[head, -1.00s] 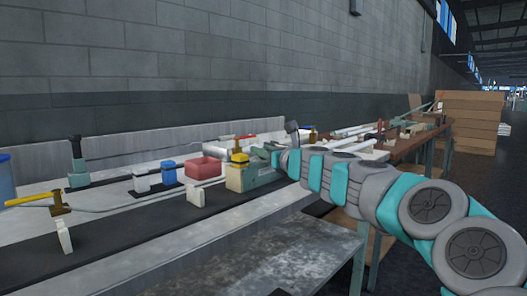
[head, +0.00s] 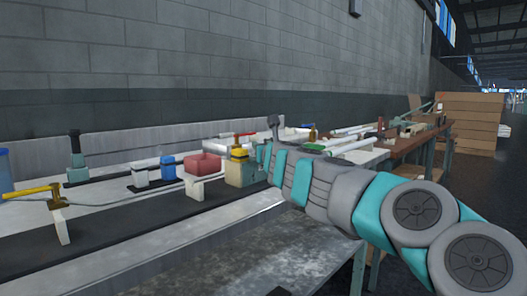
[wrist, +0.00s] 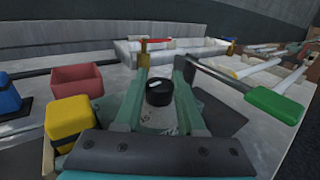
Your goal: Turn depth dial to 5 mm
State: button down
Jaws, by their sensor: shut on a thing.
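The black round dial (wrist: 159,93) shows in the wrist view with a short white mark on its top. It sits on a pale plate between the two green fingers of my gripper (wrist: 166,80). My gripper is shut on the dial, one finger on each side. No scale or number can be read around it. In the head view, my own wrist hides the dial and the fingertips, just right of the yellow-topped block (head: 238,165).
The yellow-and-black block (wrist: 71,122) stands close to the left of my gripper, with a red bin (wrist: 77,80) behind it. A red-handled valve (head: 245,136) stands behind in the head view.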

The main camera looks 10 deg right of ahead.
jog(key=shift+a+f+m+h+b, duration=0.1)
jog(key=shift+m+h+b, duration=0.5)
jog(key=shift+h, duration=0.5)
jog(key=shift+m+h, duration=0.4)
jog(key=shift+h, duration=0.1)
jog(key=c, duration=0.5)
grip_release()
jog(key=shift+d, duration=0.2)
jog(key=shift+d+r+n+y+p, duration=0.1)
jog(key=shift+r+n+y+p, duration=0.1)
jog(key=shift+n+y+p, duration=1.6)
jog(key=shift+f+n+g+y, duration=0.1)
jog(key=shift+n+g+y, duration=0.35)
jog(key=shift+y, duration=0.9)
jog(key=shift+n+g+y, duration=0.15)
jog(key=shift+n+y, duration=0.5)
jog(key=shift+y, duration=0.7)
